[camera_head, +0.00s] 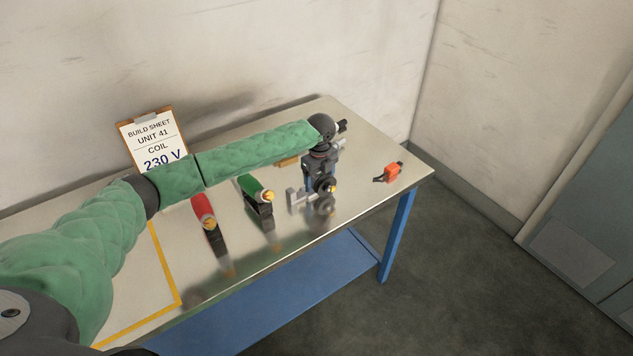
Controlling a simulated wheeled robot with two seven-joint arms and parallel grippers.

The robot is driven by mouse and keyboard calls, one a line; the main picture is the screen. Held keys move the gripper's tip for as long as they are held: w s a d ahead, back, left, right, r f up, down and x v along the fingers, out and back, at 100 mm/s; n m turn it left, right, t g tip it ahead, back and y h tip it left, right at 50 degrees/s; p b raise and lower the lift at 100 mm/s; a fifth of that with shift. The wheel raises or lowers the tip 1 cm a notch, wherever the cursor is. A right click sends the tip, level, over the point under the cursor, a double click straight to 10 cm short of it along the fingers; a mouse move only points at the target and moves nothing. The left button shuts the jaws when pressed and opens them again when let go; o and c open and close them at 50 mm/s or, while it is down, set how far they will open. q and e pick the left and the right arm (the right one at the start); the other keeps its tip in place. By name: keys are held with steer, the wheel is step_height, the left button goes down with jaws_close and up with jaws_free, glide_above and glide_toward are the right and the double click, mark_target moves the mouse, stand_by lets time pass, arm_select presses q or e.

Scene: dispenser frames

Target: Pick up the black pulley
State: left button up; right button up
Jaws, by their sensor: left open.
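A dark round part with a brass-coloured centre (326,186), which looks like the black pulley, is at the right part of the metal table. My left arm reaches in from the left across the table. My left gripper (317,181) points down at this part and is open. Its fingers overlap the part in this view, so I cannot tell whether they touch it. The gripper hides some of what lies behind it. My right gripper is not in view.
A red-and-black part (206,218) and a green-and-black part (258,198) stand left of the gripper. A grey bracket-like piece (297,199) is close by it. A build sheet clipboard (154,140) stands behind the arm.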

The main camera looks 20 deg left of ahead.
arm_select(q)
steer(key=shift+f, duration=0.35)
steer(key=c, duration=1.4)
steer(key=shift+r, duration=0.1)
steer(key=shift+c, duration=0.9)
steer(key=shift+r, duration=0.15)
